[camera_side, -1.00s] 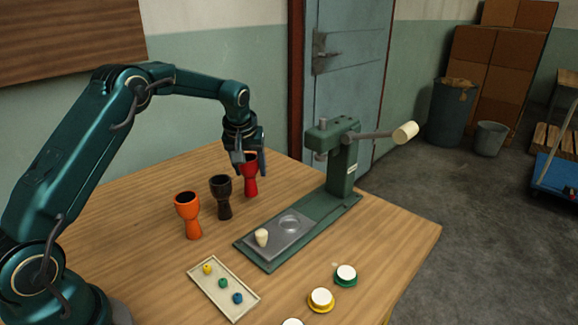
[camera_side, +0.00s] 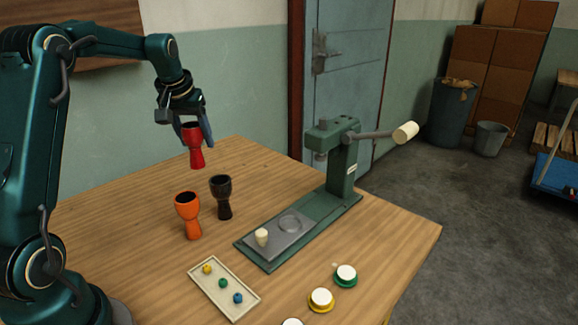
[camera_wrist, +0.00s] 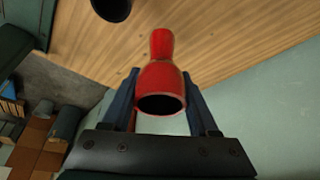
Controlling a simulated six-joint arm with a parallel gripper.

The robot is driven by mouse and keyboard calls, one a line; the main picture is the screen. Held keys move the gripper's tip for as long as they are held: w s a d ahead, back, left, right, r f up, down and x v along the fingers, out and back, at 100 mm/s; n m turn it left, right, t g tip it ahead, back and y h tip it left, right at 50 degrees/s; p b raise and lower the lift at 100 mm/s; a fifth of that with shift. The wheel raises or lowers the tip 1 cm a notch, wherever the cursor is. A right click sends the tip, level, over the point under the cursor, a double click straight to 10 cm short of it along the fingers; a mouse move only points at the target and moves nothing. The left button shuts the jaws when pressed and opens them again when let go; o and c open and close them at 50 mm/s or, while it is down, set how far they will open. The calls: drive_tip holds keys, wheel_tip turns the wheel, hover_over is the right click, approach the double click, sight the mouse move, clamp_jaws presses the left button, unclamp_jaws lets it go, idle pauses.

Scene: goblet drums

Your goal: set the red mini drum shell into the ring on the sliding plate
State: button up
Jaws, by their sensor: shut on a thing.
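The red mini drum shell (camera_side: 196,158) is a goblet shape, held upright in the air above the back of the table. My gripper (camera_side: 190,132) is shut on its upper bowl; in the wrist view the shell (camera_wrist: 162,78) sits between the two fingers (camera_wrist: 162,108), its dark open mouth toward the camera. The sliding plate (camera_side: 280,236) lies on the green base of the press, right of and below my gripper. The round ring (camera_side: 290,224) is on the plate's far part and looks empty. A cream knob (camera_side: 262,237) stands at the plate's near end.
An orange shell (camera_side: 187,217) and a black shell (camera_side: 222,198) stand on the table between my gripper and the plate. The green press (camera_side: 341,165) rises behind the plate, its lever reaching right. A tray (camera_side: 223,288) of coloured pieces and several round drum heads (camera_side: 321,299) lie in front.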

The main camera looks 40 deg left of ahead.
drive_tip(key=w+d+r+m+t+h, duration=0.15)
drive_tip(key=d+m, duration=0.35)
drive_tip(key=d, duration=0.7)
hover_over(293, 222)
wheel_tip(293, 222, down, 6)
drive_tip(key=shift+m+h, duration=0.25)
drive_tip(key=shift+m, duration=0.05)
drive_tip(key=shift+f, duration=2)
drive_tip(key=shift+f, duration=0.25)
drive_tip(key=o, duration=1.4)
drive_tip(key=shift+f, duration=0.1)
